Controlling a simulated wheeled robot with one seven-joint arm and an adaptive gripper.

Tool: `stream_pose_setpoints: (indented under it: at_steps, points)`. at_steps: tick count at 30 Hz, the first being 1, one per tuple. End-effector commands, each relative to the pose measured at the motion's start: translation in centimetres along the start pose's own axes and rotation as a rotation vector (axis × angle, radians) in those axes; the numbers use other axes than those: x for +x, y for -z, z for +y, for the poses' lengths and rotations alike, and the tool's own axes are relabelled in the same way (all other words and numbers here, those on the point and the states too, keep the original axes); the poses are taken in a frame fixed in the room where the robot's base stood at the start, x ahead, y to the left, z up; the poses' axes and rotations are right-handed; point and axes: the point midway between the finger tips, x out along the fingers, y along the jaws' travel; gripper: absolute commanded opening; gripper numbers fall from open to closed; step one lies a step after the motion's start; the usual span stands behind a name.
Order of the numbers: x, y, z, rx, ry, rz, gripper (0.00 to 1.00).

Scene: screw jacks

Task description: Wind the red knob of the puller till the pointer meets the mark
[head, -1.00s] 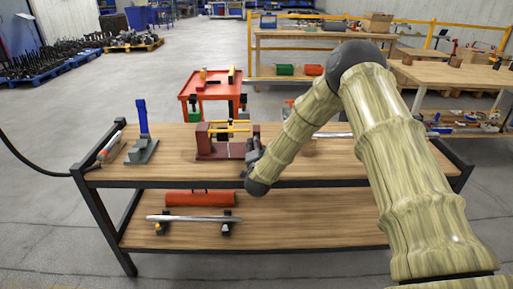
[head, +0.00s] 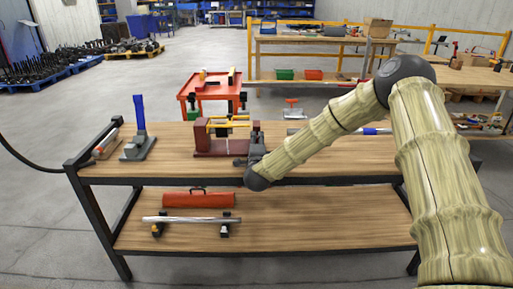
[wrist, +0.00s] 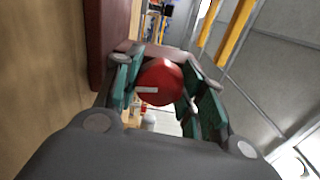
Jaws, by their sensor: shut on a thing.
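The puller (head: 210,145) stands on the bench top in the head view, with a dark red base and end post and yellow bars. Its dark red body (wrist: 107,45) and a yellow bar (wrist: 235,30) also show in the wrist view. The round red knob (wrist: 166,78) has a pale strip on its face and sits between my green-padded fingers. My gripper (wrist: 163,84) is shut on this knob. In the head view my gripper (head: 250,152) is at the puller's right end and the knob is hidden. I cannot make out the pointer or the mark.
A blue-handled tool (head: 139,130) stands left of the puller on the bench (head: 330,170). A bar with a blue part (head: 372,131) lies behind my forearm. A red case (head: 198,200) and a metal rod (head: 180,219) are on the lower shelf. A red cart (head: 212,90) stands behind.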

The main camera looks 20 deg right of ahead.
Motion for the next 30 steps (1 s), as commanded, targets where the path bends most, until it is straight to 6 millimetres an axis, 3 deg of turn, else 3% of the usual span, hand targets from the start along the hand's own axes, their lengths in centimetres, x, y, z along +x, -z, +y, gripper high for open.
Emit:
stream_pose_setpoints:
  at_steps: [20, 21, 30]
  points:
    - [-0.06, 0.09, 0.18, 0.067, -0.003, 0.001, 0.16]
    - [-0.06, 0.09, 0.18, 0.067, -0.003, 0.001, 0.47]
    - [-0.04, 0.03, 0.07, 0.067, -0.002, 0.000, 0.49]
